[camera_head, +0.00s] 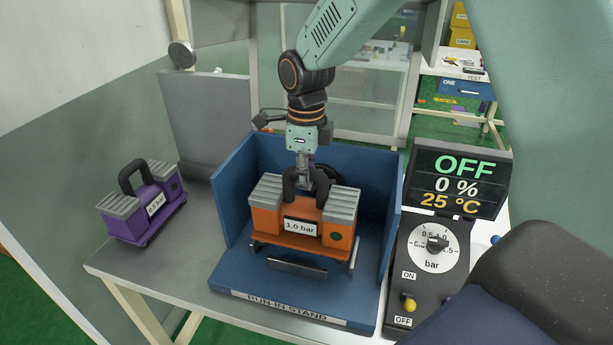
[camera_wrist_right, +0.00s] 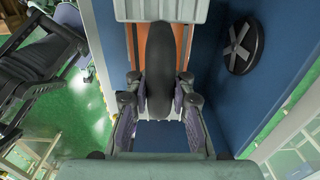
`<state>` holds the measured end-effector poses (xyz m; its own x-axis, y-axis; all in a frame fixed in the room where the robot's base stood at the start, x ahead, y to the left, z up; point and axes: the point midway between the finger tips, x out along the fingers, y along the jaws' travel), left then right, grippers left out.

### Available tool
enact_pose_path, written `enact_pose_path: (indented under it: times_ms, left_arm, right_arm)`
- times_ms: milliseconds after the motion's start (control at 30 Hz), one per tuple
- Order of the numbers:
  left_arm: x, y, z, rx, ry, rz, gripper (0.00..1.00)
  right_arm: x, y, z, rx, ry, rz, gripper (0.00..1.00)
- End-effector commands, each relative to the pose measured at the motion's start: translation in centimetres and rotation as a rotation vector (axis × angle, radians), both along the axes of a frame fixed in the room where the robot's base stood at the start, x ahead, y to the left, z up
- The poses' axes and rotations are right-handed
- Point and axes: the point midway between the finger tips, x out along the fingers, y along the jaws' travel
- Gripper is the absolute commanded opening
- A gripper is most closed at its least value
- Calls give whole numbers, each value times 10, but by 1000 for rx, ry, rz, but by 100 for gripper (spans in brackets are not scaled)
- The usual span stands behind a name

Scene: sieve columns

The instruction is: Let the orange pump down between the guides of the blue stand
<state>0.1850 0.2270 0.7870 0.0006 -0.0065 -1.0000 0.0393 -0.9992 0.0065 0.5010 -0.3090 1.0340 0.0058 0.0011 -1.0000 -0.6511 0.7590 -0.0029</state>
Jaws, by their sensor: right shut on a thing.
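The orange pump (camera_head: 300,223) has grey ribbed blocks on both ends and a label reading 1.0 bar. It is upright inside the blue stand (camera_head: 225,262), between its side walls. My right gripper (camera_head: 305,182) comes from above and is shut on the pump's black handle. The wrist view shows the handle (camera_wrist_right: 160,60) between the fingers. A metal guide (camera_head: 297,268) shows low in front of the pump; the other guides are mostly hidden. The pump's underside appears slightly above the stand floor, but I cannot tell whether it touches the guides. My left gripper is not in view.
A purple pump (camera_head: 145,203) labelled 0.5 bar stands on the grey bench (camera_head: 180,270) left of the stand. A control box (camera_head: 432,255) with a dial stands close on the right, under a display (camera_head: 458,180) reading OFF, 0 %, 25 °C.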

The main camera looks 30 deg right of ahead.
Motion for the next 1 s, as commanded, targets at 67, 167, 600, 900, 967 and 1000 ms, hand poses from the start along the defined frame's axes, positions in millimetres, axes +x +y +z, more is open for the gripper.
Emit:
enact_pose_path:
  times_ms: [67,167,600,900,967,1000]
  left_arm:
    - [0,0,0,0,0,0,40]
    - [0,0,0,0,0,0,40]
    - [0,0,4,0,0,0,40]
    - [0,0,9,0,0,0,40]
    - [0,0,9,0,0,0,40]
    - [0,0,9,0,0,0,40]
  right_arm:
    - [2,0,2,-1,-5,0,0]
    - [1,0,1,-1,-5,0,0]
    - [0,0,2,-1,-5,0,0]
    - [-2,0,2,-1,-3,0,0]
    - [-2,0,1,-1,-3,0,0]
    - [-2,0,1,-1,-3,0,0]
